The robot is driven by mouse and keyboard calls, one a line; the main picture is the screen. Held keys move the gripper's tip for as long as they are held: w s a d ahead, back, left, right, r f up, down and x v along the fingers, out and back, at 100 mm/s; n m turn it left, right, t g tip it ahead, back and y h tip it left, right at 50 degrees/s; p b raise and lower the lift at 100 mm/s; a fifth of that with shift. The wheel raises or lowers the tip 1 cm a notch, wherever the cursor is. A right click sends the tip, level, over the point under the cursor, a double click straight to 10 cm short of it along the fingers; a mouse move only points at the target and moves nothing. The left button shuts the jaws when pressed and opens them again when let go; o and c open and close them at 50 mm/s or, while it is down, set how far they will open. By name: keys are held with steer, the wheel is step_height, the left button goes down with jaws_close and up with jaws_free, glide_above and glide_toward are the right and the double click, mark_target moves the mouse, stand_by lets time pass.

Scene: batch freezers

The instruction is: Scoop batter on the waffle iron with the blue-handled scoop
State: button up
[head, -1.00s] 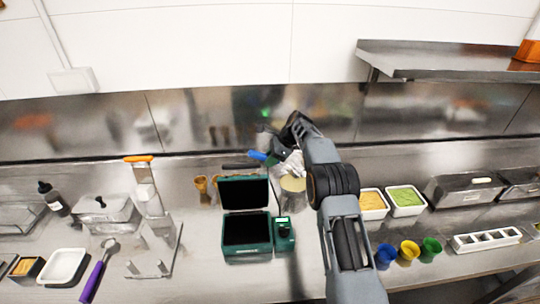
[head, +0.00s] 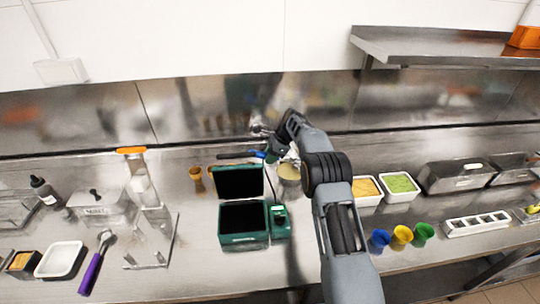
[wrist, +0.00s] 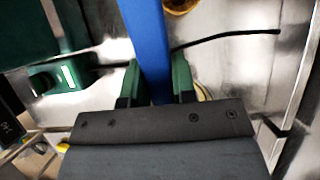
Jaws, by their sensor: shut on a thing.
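The green waffle iron (head: 260,237) stands open on the counter, its lid raised at the back and its dark plate bare. My gripper (head: 275,153) is above the counter, behind and right of the iron. It is shut on the blue handle (head: 262,154) of the scoop. In the wrist view the handle (wrist: 147,35) runs up between the green fingers (wrist: 155,82). I cannot clearly make out the scoop's bowl. A round container with a pale batter-coloured top (head: 288,173) stands right of the iron, close to my gripper and partly hidden by my arm.
A clear stand with an orange top (head: 131,150) and a purple-handled scoop (head: 93,270) are left. Yellow and green food tubs (head: 399,184) and coloured cups (head: 401,236) are right of my arm. A wooden shaker (head: 196,178) stands behind the iron's left side. A shelf hangs upper right.

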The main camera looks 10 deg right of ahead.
mark_target(262, 153)
steer(key=shift+a+r, duration=0.15)
steer(key=shift+r, duration=0.9)
steer(key=shift+a+r, duration=0.1)
steer(key=shift+r, duration=0.9)
steer(key=shift+a+r, duration=0.1)
steer(key=shift+a, duration=0.1)
steer(key=shift+a+h, duration=0.75)
steer(key=shift+h, duration=0.45)
steer(key=shift+a+f+h, duration=0.25)
steer(key=shift+a+h, duration=0.05)
steer(key=shift+h, duration=0.4)
steer(key=shift+d, duration=0.1)
